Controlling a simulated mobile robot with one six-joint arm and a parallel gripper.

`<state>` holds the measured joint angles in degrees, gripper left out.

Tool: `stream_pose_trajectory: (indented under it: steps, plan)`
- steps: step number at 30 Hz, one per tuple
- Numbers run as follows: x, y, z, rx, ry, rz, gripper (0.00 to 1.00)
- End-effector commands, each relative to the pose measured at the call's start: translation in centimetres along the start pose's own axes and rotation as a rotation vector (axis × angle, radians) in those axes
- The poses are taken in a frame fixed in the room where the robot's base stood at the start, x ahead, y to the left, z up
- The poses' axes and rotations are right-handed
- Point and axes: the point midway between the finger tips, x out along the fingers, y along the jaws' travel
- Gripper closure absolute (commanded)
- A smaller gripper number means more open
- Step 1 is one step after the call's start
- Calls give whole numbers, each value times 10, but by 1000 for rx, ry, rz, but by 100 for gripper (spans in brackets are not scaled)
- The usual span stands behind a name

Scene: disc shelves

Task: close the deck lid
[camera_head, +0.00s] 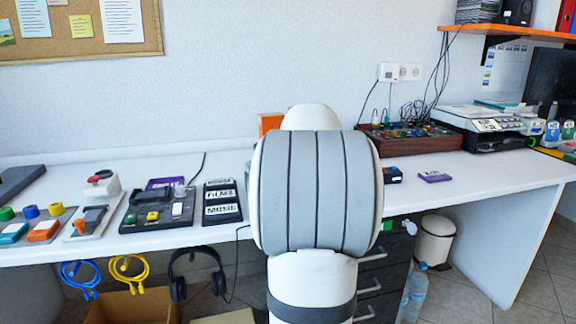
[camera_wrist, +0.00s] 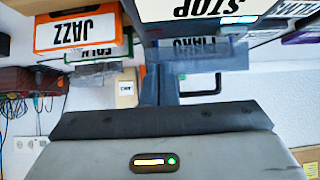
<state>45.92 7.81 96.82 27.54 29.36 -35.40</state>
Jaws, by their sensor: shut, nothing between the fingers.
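In the head view, a dark flat unit (camera_head: 157,212) with yellow, green and grey parts lies on the desk left of my arm. It may be the deck; I cannot make out its lid or how far it stands open. My gripper (camera_wrist: 158,75) shows in the wrist view with its fingers shut and empty. The fingers overlap a blue-grey panel (camera_wrist: 205,57) with a label in that view; I cannot tell whether they touch it. In the head view my gripper is hidden behind my arm.
Labelled black cases (camera_head: 222,201) lie beside the dark unit. A grey unit with a red knob (camera_head: 98,190) stands further left. A brown box with knobs (camera_head: 410,139) stands at the back right.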

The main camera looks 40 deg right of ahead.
Motion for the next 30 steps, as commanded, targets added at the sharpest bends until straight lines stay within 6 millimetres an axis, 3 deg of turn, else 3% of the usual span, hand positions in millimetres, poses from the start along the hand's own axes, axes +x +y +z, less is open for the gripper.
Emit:
stream_pose_trajectory:
  steps: [2,9,17,30]
  plan:
    - [-18,0,-20,-3,4,1,100]
    - [-44,2,33,2,4,5,100]
    - [-64,2,65,1,5,4,100]
    - [-73,-7,67,-6,-2,-9,100]
